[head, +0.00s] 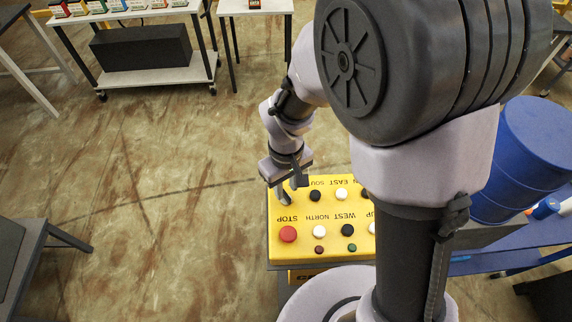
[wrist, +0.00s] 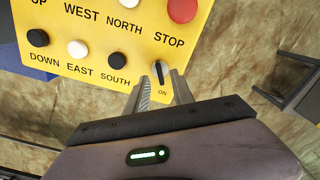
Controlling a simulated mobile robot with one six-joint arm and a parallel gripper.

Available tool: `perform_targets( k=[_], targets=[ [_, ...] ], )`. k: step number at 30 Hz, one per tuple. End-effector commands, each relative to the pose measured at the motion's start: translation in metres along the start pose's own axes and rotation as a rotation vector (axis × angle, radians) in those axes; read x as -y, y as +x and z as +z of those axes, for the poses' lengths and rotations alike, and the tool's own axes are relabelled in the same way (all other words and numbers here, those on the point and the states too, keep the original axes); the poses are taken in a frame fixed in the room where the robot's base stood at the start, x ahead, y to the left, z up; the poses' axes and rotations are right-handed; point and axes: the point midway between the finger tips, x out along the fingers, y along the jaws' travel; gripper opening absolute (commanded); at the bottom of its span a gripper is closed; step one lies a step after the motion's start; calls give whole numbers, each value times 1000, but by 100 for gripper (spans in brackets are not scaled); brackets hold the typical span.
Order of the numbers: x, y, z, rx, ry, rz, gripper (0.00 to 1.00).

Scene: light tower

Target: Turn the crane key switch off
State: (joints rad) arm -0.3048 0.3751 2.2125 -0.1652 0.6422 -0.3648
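I cannot tell whether a finger touches the panel. In the head view my gripper (head: 290,192) hangs over the far left corner of the panel (head: 278,262), and hides most of the switch.
A red STOP button (head: 288,234) lies close to the switch, with black and white direction buttons to its right. A blue barrel (head: 525,150) stands to the right of my arm. A grey table (head: 22,260) is at left. The floor left of the panel is clear.

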Motion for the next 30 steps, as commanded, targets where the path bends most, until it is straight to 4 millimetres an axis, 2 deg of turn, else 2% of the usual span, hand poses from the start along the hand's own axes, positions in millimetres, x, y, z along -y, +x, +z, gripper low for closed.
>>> perform_targets(
  k=[1, 6, 9, 13, 18, 30],
  targets=[
    [0, -19, -2, -6, 1, 1, 29],
    [0, -77, -2, -8, 0, 2, 29],
    [0, -107, -1, -5, 1, 1, 29],
    [0, -135, -1, -4, 1, 0, 29],
    [0, -149, 0, -1, -1, 0, 29],
    [0, -149, 0, -1, 0, 0, 29]
  ],
)
